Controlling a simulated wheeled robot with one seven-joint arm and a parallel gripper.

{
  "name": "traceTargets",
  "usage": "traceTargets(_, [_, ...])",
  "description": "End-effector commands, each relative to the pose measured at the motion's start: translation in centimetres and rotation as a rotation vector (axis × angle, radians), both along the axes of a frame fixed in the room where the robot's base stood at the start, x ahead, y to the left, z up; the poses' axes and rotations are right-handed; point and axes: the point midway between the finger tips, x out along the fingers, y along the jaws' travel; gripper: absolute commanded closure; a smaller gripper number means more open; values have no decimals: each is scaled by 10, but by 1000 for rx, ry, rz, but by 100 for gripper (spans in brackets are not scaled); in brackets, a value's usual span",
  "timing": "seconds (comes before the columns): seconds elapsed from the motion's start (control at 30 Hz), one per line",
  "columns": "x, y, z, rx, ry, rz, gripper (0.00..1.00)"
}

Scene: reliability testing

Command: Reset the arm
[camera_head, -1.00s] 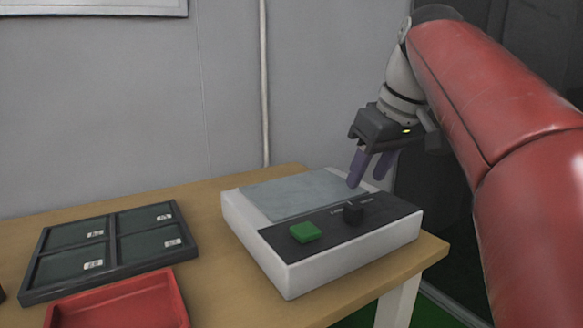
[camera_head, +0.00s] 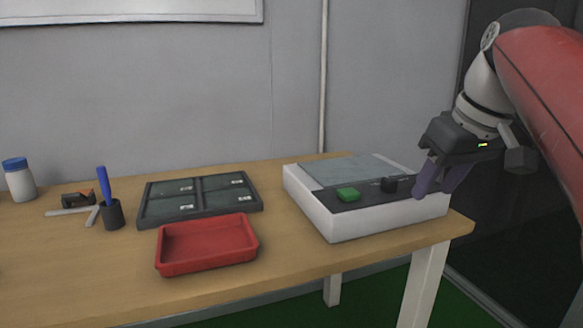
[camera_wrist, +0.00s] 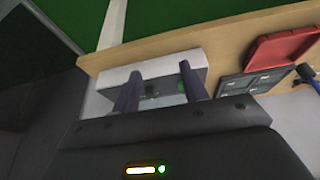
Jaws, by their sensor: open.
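My gripper (camera_head: 437,180) is at the right of the head view, pointing down in front of the right end of the white test device (camera_head: 338,222). Its two purple fingers are apart with nothing between them. The device has a grey top plate, a green button (camera_head: 348,194) and a black knob (camera_head: 389,185) on a dark panel. In the wrist view the fingers (camera_wrist: 160,92) reach toward the device (camera_wrist: 158,72), whose panel shows between them. I cannot tell the exact gap between fingertips and device.
A red tray (camera_head: 206,262) and a dark four-compartment tray (camera_head: 150,221) lie left of the device on the wooden table (camera_head: 290,262). A wall is behind.

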Motion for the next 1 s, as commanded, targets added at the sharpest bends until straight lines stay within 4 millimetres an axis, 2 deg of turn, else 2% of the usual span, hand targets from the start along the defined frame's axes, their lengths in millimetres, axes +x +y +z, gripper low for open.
traceTargets(0.33, [-19,13,-33,20,-6,-68,56])
traceTargets(0.57, [-44,28,-78,29,-16,-141,56])
traceTargets(0.67, [-62,39,-111,31,-27,-185,56])
traceTargets(0.8, [-95,54,-170,24,-52,-252,56])
traceTargets(0.9, [-114,61,-207,18,-71,-289,56])
traceTargets(1.0, [-128,65,-235,14,-84,-314,56])
